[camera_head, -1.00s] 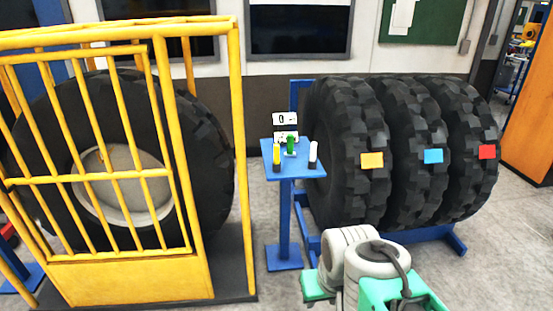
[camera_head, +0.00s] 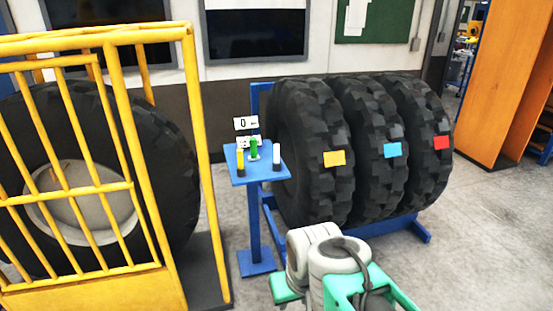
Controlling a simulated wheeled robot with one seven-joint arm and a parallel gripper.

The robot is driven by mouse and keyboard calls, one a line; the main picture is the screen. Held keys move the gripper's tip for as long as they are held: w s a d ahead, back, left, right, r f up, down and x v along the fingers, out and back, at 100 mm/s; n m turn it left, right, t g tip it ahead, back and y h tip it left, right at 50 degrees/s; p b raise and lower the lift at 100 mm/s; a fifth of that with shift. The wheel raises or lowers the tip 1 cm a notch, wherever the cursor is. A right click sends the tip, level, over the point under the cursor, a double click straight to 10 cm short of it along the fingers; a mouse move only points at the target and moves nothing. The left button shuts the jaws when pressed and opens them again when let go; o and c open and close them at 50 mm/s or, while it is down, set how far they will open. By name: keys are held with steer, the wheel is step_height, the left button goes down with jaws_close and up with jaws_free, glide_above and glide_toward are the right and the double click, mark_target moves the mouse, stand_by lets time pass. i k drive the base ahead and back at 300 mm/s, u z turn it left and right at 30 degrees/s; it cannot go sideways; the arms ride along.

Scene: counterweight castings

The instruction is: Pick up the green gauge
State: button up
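The green gauge (camera_head: 253,148) stands upright on a small blue pedestal table (camera_head: 254,174). A yellow item (camera_head: 240,159) stands to its left and a white item (camera_head: 276,156) to its right, both with dark bases. A small white sign marked 0 (camera_head: 246,123) is behind the gauge, with another partly hidden white card below it. My arm shows at the bottom of the view, in front of and to the right of the table. No gripper fingers can be made out.
A yellow barred cage (camera_head: 100,180) with a large tyre (camera_head: 150,170) stands left of the table. Several big tyres with coloured tags, such as the one with a yellow tag (camera_head: 307,185), sit on a blue rack right behind it. An orange cabinet (camera_head: 498,80) is at the right. Floor (camera_head: 470,240) is clear at right.

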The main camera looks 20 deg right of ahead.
mark_target(254, 157)
steer(key=z, duration=0.5)
steer(key=i, duration=1.2)
steer(key=u, duration=0.65)
steer(key=i, duration=1.1)
steer(key=u, duration=0.25)
